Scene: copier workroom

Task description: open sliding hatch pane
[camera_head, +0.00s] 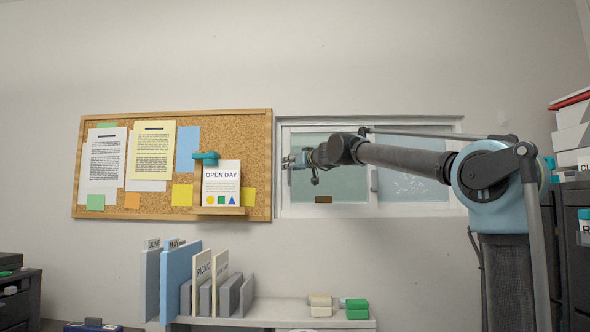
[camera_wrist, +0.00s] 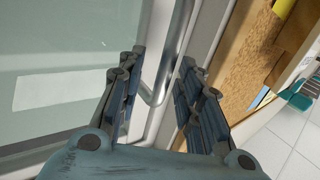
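The sliding hatch (camera_head: 325,211) is a white-framed window in the wall with two glass panes. The left pane (camera_head: 318,188) reaches the frame's left side; the right pane (camera_head: 415,190) is beside it. In the wrist view, the pane (camera_wrist: 70,50) is pale grey-green, with a metal bar handle (camera_wrist: 160,82) near its edge. My gripper (camera_head: 290,162) is at the left pane's left edge, where the handle is mostly hidden. In the wrist view, my gripper (camera_wrist: 163,60) is open, with one finger on each side of the handle. I cannot tell whether either finger touches it.
A corkboard (camera_head: 263,160) with pinned papers hangs just left of the hatch. A small ledge on it holds an "OPEN DAY" card (camera_head: 221,180). Stacked trays (camera_head: 573,130) stand far right.

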